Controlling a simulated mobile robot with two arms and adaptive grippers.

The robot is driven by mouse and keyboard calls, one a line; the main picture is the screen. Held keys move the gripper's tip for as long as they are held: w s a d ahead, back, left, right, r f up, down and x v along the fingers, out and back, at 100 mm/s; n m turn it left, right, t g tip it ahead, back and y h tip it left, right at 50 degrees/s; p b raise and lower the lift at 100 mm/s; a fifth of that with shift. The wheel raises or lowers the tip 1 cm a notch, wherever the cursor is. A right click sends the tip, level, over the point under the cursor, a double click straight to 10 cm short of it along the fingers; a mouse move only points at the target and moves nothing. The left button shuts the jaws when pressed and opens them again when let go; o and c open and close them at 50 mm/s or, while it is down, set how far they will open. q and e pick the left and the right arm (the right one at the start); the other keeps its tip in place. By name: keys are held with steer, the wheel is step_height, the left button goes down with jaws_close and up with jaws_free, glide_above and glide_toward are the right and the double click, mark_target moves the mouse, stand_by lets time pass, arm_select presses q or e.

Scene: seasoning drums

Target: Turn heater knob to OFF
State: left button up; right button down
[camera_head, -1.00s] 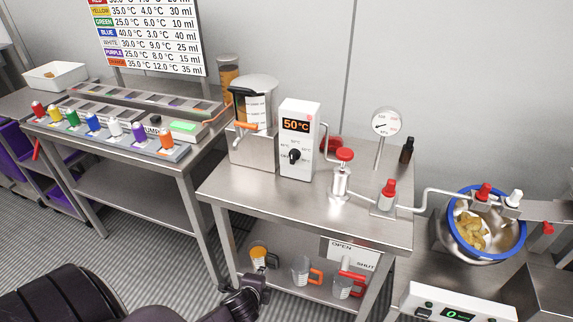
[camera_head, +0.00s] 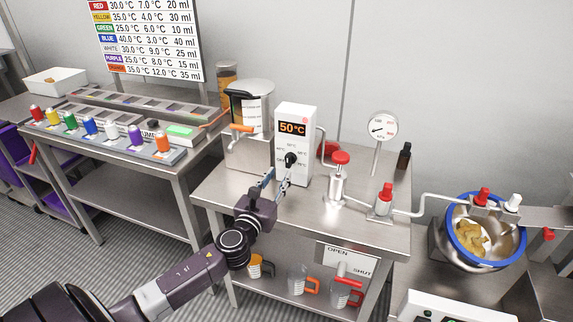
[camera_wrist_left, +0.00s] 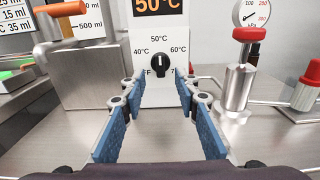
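The heater is a white upright box (camera_head: 294,133) on the steel table, with an orange display reading 50°C. Its black knob (camera_head: 291,159) is on the front face; it also shows in the left wrist view (camera_wrist_left: 160,64), its pointer upright toward the 50°C mark. Other marks there read 40°C and 60°C; the lower labels are partly hidden by the fingers. My left gripper (camera_head: 276,183) is open in front of the heater. In the left wrist view its blue-padded fingers (camera_wrist_left: 157,95) stand apart, short of the knob and below it, with nothing between them. My right gripper is not in view.
A steel tank (camera_head: 249,125) with an orange-handled tap stands left of the heater. A red-topped valve (camera_head: 339,178) and a pressure gauge (camera_head: 382,128) stand to the right. Jugs (camera_head: 303,280) sit on the lower shelf. The tabletop in front of the heater is mostly clear.

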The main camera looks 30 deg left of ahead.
mark_target(287, 162)
arm_select(q)
steer(key=shift+x, duration=3.75)
jaws_close()
